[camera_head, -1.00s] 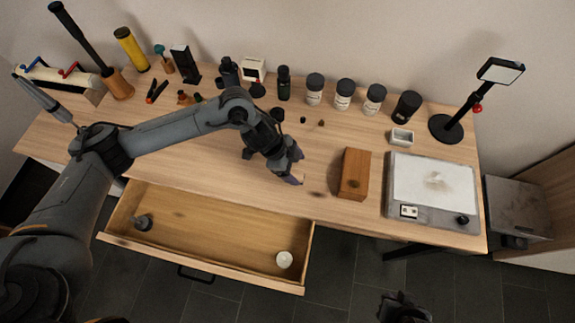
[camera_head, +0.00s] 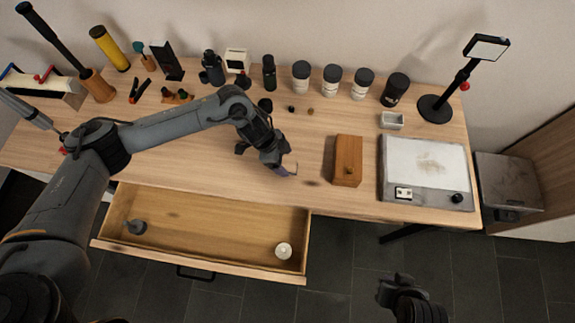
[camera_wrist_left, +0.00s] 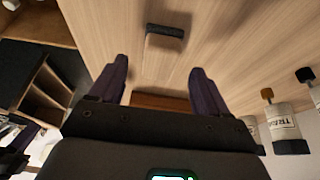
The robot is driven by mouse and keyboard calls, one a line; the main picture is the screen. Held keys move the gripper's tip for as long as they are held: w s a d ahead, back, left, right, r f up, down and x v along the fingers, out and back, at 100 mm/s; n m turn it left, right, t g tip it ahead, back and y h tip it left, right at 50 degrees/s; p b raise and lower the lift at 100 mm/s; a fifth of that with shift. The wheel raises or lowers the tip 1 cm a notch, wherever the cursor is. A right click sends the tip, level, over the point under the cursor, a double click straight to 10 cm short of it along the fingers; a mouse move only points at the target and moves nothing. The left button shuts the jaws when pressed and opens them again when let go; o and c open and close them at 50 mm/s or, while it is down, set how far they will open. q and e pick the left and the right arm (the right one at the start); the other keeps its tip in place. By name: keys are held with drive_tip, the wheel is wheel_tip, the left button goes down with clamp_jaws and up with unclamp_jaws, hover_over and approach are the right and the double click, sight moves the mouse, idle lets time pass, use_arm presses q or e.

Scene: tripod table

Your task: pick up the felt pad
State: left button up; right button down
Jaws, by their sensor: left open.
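A small pale block with a dark strip along one side, which I take to be the felt pad (camera_wrist_left: 164,44), lies on the wooden table in the left wrist view. In the head view only a tan edge of it (camera_head: 293,167) shows beside the fingers, and my gripper hides the rest. My left gripper (camera_head: 284,171) is open and low over the table. In the left wrist view its two dark fingers (camera_wrist_left: 156,76) stand apart with the block beyond them, and nothing is held. My right gripper (camera_head: 393,289) is at the bottom of the head view, away from the table; its jaws are unclear.
A wooden box (camera_head: 348,160) stands just right of my left gripper. Further right is a grey device with a white top (camera_head: 427,164). Bottles (camera_head: 331,80) line the back. The open drawer (camera_head: 200,225) below the table holds a white round item (camera_head: 283,250).

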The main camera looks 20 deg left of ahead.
sight(287, 164)
use_arm(q)
drive_tip(key=x, duration=0.3)
drive_tip(key=shift+d+f, duration=0.15)
drive_tip(key=shift+c, duration=0.2)
drive_tip(key=c, duration=1.1)
